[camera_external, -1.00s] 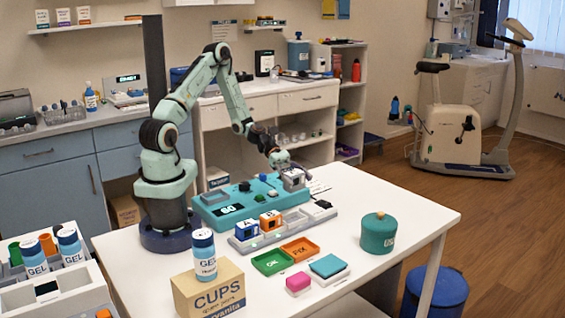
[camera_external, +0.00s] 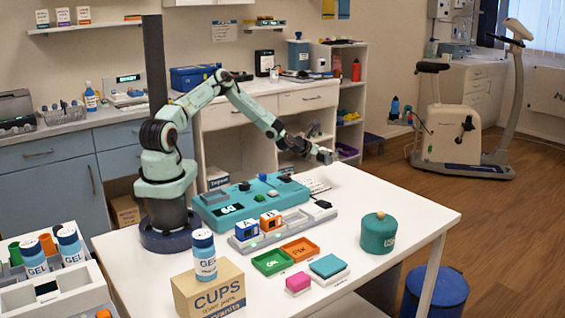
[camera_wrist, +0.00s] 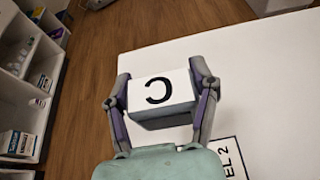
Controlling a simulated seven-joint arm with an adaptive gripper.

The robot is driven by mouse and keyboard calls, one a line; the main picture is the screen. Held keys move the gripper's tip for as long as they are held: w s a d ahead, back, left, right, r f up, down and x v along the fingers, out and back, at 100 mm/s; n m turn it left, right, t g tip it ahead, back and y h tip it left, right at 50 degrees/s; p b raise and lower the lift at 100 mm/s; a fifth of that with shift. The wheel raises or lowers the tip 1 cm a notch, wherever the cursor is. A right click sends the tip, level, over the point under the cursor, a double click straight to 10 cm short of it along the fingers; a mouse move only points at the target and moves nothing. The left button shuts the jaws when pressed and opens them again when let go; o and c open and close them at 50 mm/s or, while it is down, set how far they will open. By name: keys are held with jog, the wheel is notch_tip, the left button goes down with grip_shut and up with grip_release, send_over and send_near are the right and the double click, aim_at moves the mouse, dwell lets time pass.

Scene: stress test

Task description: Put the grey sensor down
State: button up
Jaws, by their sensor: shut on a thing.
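The grey sensor (camera_wrist: 165,115) is a small block with a white top marked C, seen between the two fingers of my gripper (camera_wrist: 162,88) in the wrist view. The fingers touch it on both sides. In the external view my gripper (camera_external: 322,156) is above the far right part of the white table (camera_external: 420,210), with the sensor small and partly hidden at its end. The wrist view shows the table's edge beyond the sensor and a printed card (camera_wrist: 230,158) reading "EL 2" beside my gripper.
A teal console (camera_external: 215,213) and a grey rack (camera_external: 295,222) holding blocks A and B stand mid-table. A green tray (camera_external: 272,262), an orange tray (camera_external: 300,249) and a teal canister (camera_external: 378,234) are nearer. The table's right side is mostly clear.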

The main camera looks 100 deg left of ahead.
aim_at(325, 179)
jog(key=shift+s+f, duration=0.15)
jog(key=shift+f, duration=1.4)
jog(key=shift+s+f, duration=0.1)
jog(key=shift+f, duration=1.4)
jog(key=o, duration=1.2)
jog(key=shift+f, duration=0.15)
jog(key=shift+v, duration=2.1)
jog(key=shift+w, duration=0.1)
